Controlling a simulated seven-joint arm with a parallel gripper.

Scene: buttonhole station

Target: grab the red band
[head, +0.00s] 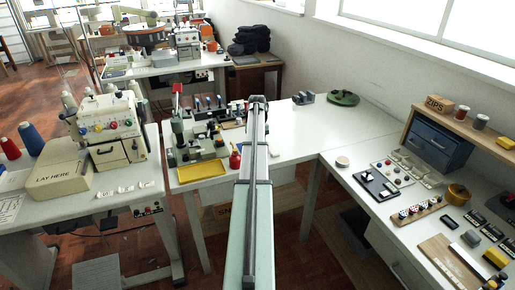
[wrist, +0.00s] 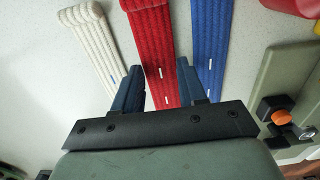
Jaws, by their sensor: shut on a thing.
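The red band (wrist: 152,35) is a wide ribbed textile strip with white stitch marks, running down the middle of the wrist view. A white band (wrist: 92,40) lies to its left and a blue band (wrist: 211,35) to its right. My gripper (wrist: 158,72) has its two blue fingers on either side of the red band's lower part and is shut on it. The right finger covers part of the blue band's left edge. In the head view my gripper (head: 258,100) is at the far side of the middle table, where I cannot make out the bands.
In the wrist view, a green plate with an orange knob (wrist: 282,117) stands right of the blue band. The table right of my arm (head: 295,140) is mostly clear.

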